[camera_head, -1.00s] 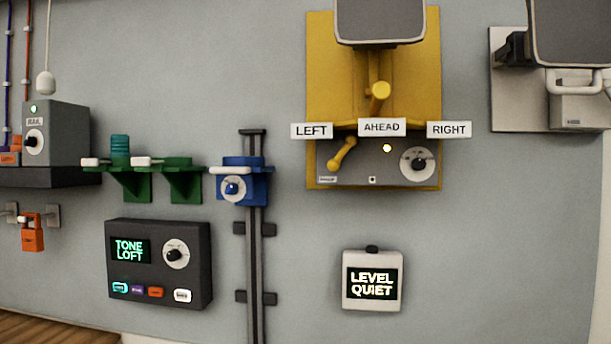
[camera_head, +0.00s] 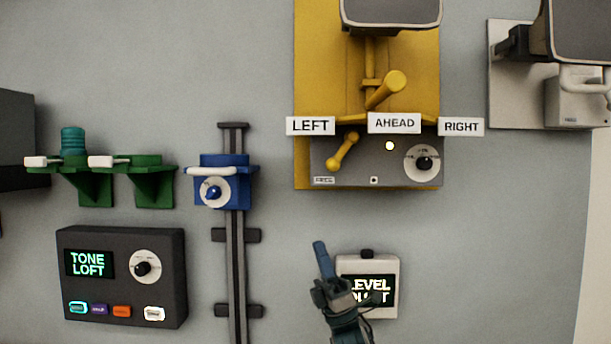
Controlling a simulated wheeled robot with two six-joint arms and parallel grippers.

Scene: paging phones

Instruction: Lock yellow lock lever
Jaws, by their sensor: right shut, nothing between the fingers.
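The yellow lock lever (camera_head: 342,152) is a short yellow handle with a round end. It sits at the left of the grey panel (camera_head: 395,174) under the yellow backboard (camera_head: 318,70), tilted with its knob end down and to the left. My right gripper (camera_head: 321,249) comes up from the bottom, below the lever and apart from it. Its fingers are shut with nothing between them. It partly covers the small white box (camera_head: 391,267) with the LEVEL QUIET screen. My left gripper is not in view.
A larger yellow handle (camera_head: 391,86) stands out above the AHEAD sign (camera_head: 394,123). The LEFT sign (camera_head: 310,126) hangs just above the lever. A white dial (camera_head: 423,163) is at the panel's right. The blue bracket (camera_head: 235,195) on a dark rail is to the left.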

